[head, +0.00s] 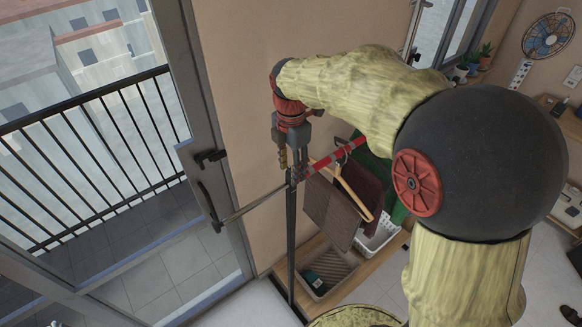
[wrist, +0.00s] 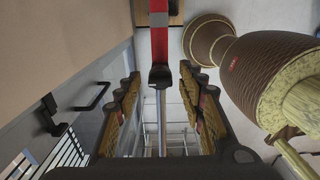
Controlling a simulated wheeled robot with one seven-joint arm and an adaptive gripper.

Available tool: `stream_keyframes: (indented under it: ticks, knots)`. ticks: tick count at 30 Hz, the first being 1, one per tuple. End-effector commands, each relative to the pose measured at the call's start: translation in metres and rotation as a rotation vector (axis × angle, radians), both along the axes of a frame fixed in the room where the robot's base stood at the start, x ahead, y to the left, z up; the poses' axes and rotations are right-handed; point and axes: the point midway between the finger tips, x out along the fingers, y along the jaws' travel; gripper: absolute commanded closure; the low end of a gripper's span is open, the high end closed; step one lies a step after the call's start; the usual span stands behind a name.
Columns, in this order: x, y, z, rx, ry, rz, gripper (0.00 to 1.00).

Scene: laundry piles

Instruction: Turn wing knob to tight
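A telescoping rod runs across the space, a red tube (head: 347,148) with a thin metal rod (head: 255,203) extending left toward the glass door. In the wrist view, a black fitting (wrist: 160,77) sits where the red tube (wrist: 159,40) meets the thin rod (wrist: 162,120). I cannot make out a separate wing knob shape on it. My gripper (head: 290,160) points down just above this joint. In the wrist view my gripper (wrist: 160,92) is open, with one finger on each side of the fitting and gaps between. The joint is partly hidden by the fingers in the head view.
A dark upright pole (head: 291,240) stands under the joint. Clothes (head: 333,212) and a wooden hanger (head: 352,192) hang from the red tube. A white basket (head: 377,240) and a grey bin (head: 328,272) sit below. The door handle (head: 208,205) is at left, the wall behind.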

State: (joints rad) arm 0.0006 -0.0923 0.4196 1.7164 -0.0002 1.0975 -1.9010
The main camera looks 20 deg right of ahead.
Motion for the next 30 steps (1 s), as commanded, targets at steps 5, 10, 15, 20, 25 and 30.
stream_keyframes:
  ticks: [5,10,15,20,25,30]
  knots:
    - [0.000,0.000,0.000,0.000,0.000,0.000,0.59]
    - [0.000,0.000,0.003,0.000,0.000,0.000,0.59]
    - [0.001,0.000,0.024,0.000,-0.003,0.000,0.59]
    - [0.001,0.000,0.057,0.000,-0.004,0.000,0.59]
    - [0.001,0.000,0.090,0.000,-0.003,0.000,0.59]
    - [0.001,0.000,0.111,0.000,0.000,0.000,0.59]
